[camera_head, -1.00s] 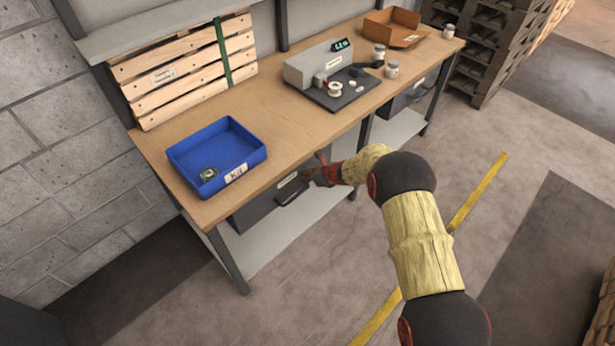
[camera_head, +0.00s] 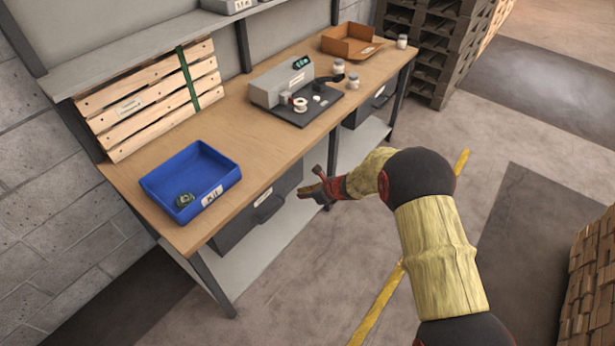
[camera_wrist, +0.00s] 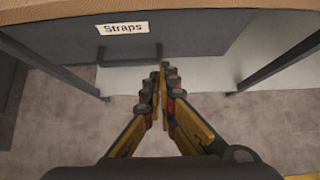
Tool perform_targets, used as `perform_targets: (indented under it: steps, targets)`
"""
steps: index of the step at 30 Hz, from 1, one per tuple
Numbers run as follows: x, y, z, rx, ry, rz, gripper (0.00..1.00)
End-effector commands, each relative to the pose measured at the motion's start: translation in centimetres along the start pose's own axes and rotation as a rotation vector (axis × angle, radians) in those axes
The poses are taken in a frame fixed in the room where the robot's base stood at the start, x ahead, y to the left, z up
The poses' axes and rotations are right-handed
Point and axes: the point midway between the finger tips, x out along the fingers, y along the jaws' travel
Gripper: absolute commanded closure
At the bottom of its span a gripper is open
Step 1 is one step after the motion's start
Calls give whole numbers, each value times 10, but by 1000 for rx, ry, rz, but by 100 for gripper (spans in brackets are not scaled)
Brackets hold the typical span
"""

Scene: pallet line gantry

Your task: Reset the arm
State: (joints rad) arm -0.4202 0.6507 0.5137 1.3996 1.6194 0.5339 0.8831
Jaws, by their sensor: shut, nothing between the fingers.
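My gripper (camera_head: 318,186) hangs in front of the workbench (camera_head: 150,205), a little below the level of its top and apart from it. In the wrist view my gripper (camera_wrist: 164,72) has its fingertips together with nothing between them. Beyond the fingertips is a grey drawer labelled "Straps" (camera_wrist: 200,38) with a dark handle (camera_wrist: 130,53). The drawer front (camera_head: 240,222) is under the bench top in the head view. My arm reaches in from the lower right.
A blue kit bin (camera_head: 222,183) with a small dark green item (camera_head: 185,200) stands on the bench. Behind are a wooden slatted panel (camera_head: 155,100), a grey device (camera_head: 285,82), several jars and an open brown box (camera_head: 348,45). Open floor lies right of the bench.

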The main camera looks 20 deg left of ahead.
Motion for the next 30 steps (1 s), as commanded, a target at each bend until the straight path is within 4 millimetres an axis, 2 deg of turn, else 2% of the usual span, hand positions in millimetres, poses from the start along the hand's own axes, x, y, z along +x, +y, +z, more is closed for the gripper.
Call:
perform_targets:
  steps: [7, 11, 17, 20, 23, 26, 30]
  targets:
    - [-1, 0, -1, -9, 0, 0, 100]
    - [-1, 5, 1, -99, -5, 18, 100]
    - [-10, 63, -46, -424, 60, 189, 100]
    - [-35, 89, -54, -604, 75, 276, 100]
    - [-72, 107, -58, -786, 83, 350, 100]
    - [-115, 119, -58, -958, 89, 411, 100]
    - [-185, 132, -60, -1196, 106, 483, 100]
